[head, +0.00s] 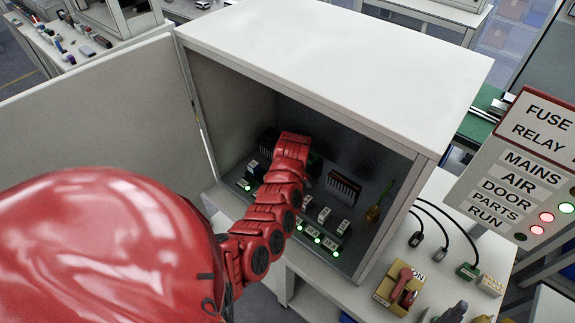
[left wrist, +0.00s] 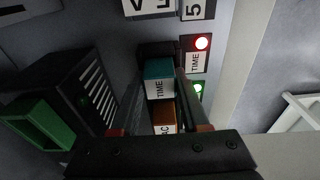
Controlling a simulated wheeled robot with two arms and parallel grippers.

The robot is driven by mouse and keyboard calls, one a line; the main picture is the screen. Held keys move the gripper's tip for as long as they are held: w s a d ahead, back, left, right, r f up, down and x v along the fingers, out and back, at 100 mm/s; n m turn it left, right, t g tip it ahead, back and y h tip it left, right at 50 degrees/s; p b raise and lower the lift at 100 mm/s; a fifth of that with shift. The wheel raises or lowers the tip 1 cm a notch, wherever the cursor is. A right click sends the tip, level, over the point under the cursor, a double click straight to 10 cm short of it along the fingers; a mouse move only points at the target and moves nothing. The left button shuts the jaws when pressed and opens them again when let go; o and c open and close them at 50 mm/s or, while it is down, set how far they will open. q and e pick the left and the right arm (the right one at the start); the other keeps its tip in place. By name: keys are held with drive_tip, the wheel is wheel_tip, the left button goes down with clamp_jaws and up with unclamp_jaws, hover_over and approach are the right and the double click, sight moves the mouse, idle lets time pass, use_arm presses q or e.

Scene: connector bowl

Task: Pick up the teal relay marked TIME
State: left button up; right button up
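The teal relay marked TIME (left wrist: 159,80) shows in the left wrist view, in front of a dark socket. My left gripper (left wrist: 160,90) has a dark finger on each side of it and looks open; I cannot tell whether either finger touches it. An orange relay (left wrist: 164,116), its label partly hidden, sits just below the teal one, also between the fingers. In the head view my red left arm reaches into the open grey cabinet (head: 375,45). That arm hides the gripper (head: 290,150) fingertips and the teal relay there. My right gripper is not in view.
A lit red lamp (left wrist: 202,43) beside a TIME label is near the relay. A dark finned block (left wrist: 90,92) and a green block (left wrist: 35,122) stand left. In the head view, another finned block (head: 343,186) and the cabinet's side wall (head: 398,215) bound the space.

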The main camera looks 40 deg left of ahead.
use_arm(q)
clamp_jaws()
drive_tip(key=shift+r, duration=0.15)
